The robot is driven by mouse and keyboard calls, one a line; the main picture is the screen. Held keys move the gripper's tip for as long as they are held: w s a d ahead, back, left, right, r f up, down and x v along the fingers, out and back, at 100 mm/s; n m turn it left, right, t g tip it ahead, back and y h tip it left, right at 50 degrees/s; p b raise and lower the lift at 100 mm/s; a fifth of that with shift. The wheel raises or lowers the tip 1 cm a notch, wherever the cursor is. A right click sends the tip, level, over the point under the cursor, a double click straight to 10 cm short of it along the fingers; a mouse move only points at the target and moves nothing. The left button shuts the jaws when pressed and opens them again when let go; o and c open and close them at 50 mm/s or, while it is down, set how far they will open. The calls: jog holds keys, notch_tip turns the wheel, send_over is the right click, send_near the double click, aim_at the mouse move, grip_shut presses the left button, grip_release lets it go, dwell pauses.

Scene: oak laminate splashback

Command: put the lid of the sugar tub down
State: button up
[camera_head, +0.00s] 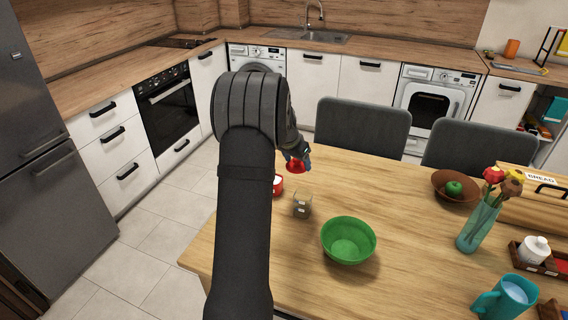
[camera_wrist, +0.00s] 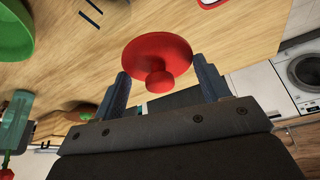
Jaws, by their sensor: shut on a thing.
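My gripper (camera_head: 299,157) is shut on a red round lid (camera_wrist: 157,56) with a red knob. The lid shows between the two fingers in the wrist view, and as a small red patch (camera_head: 294,166) under the gripper in the head view. It appears to be held above the left far part of the wooden table. A red tub (camera_head: 277,186) with a white label stands on the table just below and left of the lid, partly hidden by my arm. Whether its top is open is hard to see.
A small clear jar (camera_head: 302,206) with brown contents and a green bowl (camera_head: 348,241) stand nearby on the table (camera_head: 400,205). A brown bowl (camera_head: 455,187) with a green apple, a flower vase (camera_head: 479,222) and a teal mug (camera_head: 506,298) stand further right. Table between jar and brown bowl is bare.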

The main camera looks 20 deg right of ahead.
jog(key=shift+s+d+r, duration=0.1)
jog(key=shift+s+d, duration=0.25)
jog(key=shift+d, duration=0.2)
jog(key=shift+s+d+r, duration=0.1)
jog(key=shift+s+d, duration=0.2)
jog(key=shift+d, duration=0.2)
jog(key=s+d+f, duration=0.1)
jog(key=d+f, duration=0.3)
jog(key=d, duration=0.6)
jog(key=w+a+f, duration=0.1)
jog(key=w+f, duration=0.1)
jog(key=w, duration=0.1)
jog(key=w+a+f, duration=0.1)
jog(key=w+f, duration=0.2)
jog(key=w+a+f, duration=0.2)
jog(key=w, duration=0.1)
jog(key=shift+w+f, duration=0.2)
jog(key=shift+w, duration=0.15)
jog(key=shift+w+f, duration=0.15)
jog(key=shift+f, duration=1.9)
jog(key=shift+f, duration=0.15)
jog(key=o, duration=0.9)
jog(key=shift+o, duration=0.2)
